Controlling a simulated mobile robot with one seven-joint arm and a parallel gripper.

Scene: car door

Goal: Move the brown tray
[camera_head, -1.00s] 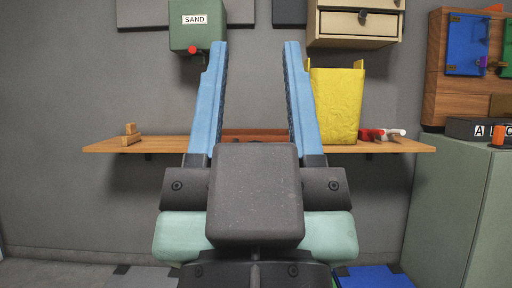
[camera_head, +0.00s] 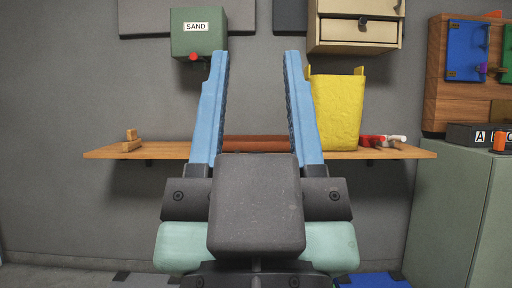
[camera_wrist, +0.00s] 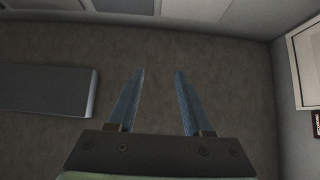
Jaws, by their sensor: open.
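A brown tray (camera_head: 256,143) lies on the wooden wall shelf (camera_head: 178,150), seen between my fingers in the head view. Its middle shows, and my fingers hide its ends. My gripper (camera_head: 256,56) is open and empty, with its two blue fingers pointing up in front of the shelf. In the wrist view my gripper (camera_wrist: 156,72) is also open, with nothing between the fingers, and the tray is not seen there.
A yellow bin (camera_head: 336,110) and red-and-white items (camera_head: 383,140) stand right of the tray. Wooden blocks (camera_head: 131,142) lie at the shelf's left. A green SAND box (camera_head: 198,38) and a drawer cabinet (camera_head: 357,30) hang above. A green cabinet (camera_head: 460,210) stands right.

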